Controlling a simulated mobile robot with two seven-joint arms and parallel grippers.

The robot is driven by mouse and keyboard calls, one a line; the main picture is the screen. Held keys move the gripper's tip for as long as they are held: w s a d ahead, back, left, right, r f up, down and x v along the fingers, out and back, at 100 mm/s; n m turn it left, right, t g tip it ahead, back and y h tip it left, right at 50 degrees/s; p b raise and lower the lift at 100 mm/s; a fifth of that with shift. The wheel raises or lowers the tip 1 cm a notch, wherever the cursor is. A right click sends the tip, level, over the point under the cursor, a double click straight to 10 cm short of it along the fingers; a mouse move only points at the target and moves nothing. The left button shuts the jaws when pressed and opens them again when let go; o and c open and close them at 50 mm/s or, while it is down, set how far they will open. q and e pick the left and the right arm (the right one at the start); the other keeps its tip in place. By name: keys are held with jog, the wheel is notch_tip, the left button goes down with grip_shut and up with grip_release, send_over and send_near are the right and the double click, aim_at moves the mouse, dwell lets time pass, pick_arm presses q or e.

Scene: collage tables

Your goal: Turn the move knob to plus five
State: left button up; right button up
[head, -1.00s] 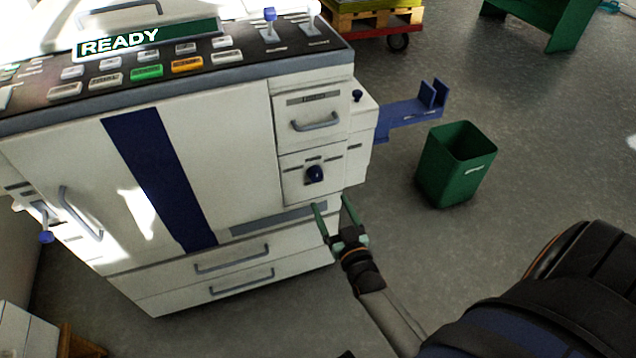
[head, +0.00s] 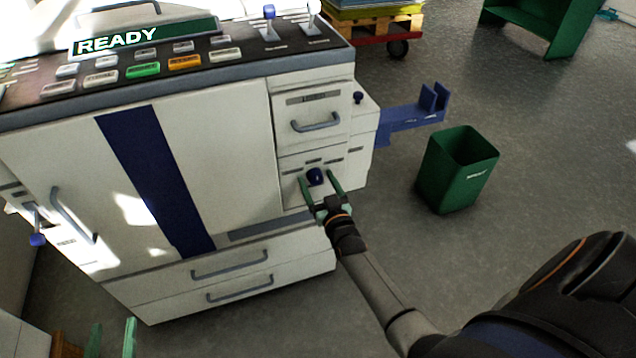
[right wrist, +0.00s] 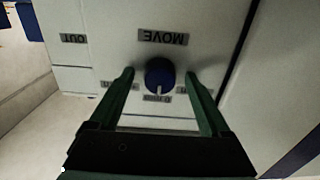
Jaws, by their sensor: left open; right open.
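The move knob (head: 316,176) is a round dark blue knob on the lower right front panel of the white machine (head: 230,140). In the right wrist view the knob (right wrist: 159,73) sits by a label reading MOVE (right wrist: 163,36), seen upside down. A pale mark on the knob points to the picture's bottom, towards small print that is hard to read. My right gripper (head: 319,182) is open, one green finger on each side of the knob, with gaps showing. My left gripper (head: 112,340) is open and empty at the bottom left, partly cut off, away from the knob.
A drawer with a grey handle (head: 316,124) is above the knob. A blue bracket (head: 410,115) juts from the machine's right side. A green bin (head: 457,170) stands on the floor to the right. A READY display (head: 145,38) is on top.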

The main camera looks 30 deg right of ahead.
grip_shut()
dwell(0.7)
